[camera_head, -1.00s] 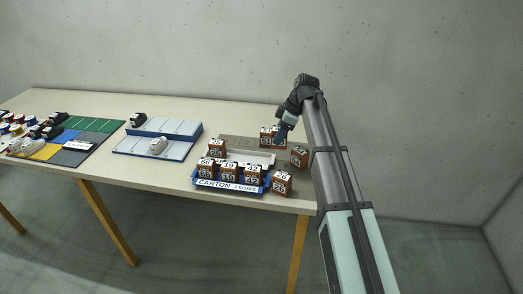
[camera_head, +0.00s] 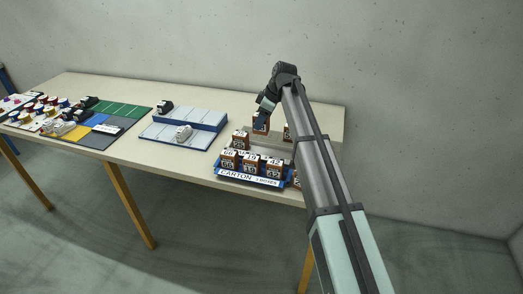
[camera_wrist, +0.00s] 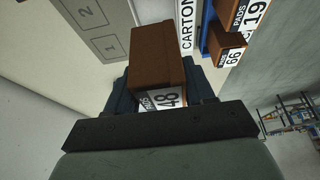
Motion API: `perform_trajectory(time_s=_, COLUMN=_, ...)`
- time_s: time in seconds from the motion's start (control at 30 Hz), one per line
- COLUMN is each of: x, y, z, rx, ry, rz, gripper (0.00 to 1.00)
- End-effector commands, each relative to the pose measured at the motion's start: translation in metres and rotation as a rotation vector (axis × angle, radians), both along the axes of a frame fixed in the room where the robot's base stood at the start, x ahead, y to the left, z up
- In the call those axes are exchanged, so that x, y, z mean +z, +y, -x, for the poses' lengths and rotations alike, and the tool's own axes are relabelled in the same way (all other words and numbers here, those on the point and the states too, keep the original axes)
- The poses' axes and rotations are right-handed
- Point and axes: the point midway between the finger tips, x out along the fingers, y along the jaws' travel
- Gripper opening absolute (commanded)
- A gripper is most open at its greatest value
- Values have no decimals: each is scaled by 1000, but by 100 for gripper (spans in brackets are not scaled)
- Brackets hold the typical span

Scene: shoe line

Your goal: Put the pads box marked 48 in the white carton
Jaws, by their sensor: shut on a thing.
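The brown pads box marked 48 (camera_wrist: 163,88) is between the jaws of my gripper (camera_wrist: 160,95) in the wrist view, with its white label toward me. In the head view my gripper (camera_head: 262,117) holds this box (camera_head: 260,127) toward the back of the table. What appears to be the white carton (camera_head: 276,150) lies in front of it, low and pale, behind the blue carton and partly hidden by boxes and my arm. I cannot tell what is inside it.
A blue carton (camera_head: 232,175) with a white CARTON label holds several brown boxes at the table's front. Another box (camera_head: 240,140) stands behind it on the left. One box (camera_head: 287,131) is partly behind my arm. A blue-edged panelled board (camera_head: 160,131) lies left.

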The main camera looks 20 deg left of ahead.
Motion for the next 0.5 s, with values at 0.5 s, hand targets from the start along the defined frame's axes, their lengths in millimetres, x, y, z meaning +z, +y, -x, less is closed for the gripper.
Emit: perform_trajectory(time_s=0.5, x=-62, y=0, z=0, rx=-8, ry=3, rz=0, gripper=21)
